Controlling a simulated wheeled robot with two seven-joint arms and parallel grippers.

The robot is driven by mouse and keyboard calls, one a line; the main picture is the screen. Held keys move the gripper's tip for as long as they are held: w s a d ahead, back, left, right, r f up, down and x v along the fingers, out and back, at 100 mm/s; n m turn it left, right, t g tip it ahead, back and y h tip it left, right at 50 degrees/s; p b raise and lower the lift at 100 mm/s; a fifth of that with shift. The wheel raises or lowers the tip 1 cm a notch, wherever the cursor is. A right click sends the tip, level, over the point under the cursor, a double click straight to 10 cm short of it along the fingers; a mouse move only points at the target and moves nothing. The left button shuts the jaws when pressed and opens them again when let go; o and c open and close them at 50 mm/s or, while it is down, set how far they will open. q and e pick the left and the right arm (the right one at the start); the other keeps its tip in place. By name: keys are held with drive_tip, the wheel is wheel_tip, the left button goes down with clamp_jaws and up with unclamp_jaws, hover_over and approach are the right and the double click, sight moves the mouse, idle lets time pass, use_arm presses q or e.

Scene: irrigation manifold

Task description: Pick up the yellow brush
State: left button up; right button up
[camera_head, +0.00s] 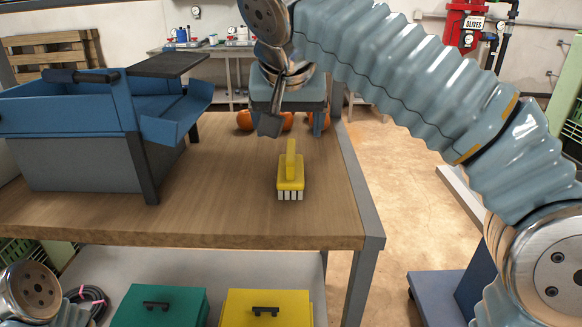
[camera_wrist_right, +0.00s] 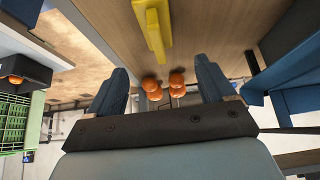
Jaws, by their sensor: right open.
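The yellow brush (camera_head: 290,178) lies on the wooden workbench, its pale bristles facing the front edge and its handle pointing to the back. It also shows at the top of the right wrist view (camera_wrist_right: 153,28). My right gripper (camera_head: 271,120) is above and behind the brush, apart from it. In the right wrist view its two blue fingers (camera_wrist_right: 163,85) are spread with nothing between them. My left gripper is out of view.
A blue and grey bin (camera_head: 75,160) stands on the left of the workbench (camera_head: 200,215). Several orange round things (camera_head: 245,120) are at the back. A green box (camera_head: 160,305) and a yellow box (camera_head: 265,310) are on the lower shelf. The bench around the brush is clear.

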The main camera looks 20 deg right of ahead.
sight(291, 150)
drive_tip(key=b+x, duration=0.1)
drive_tip(key=x, duration=1)
drive_tip(key=shift+w+d+f, duration=0.1)
drive_tip(key=shift+d+f, duration=0.1)
drive_tip(key=shift+f, duration=0.15)
drive_tip(key=c, duration=1.3)
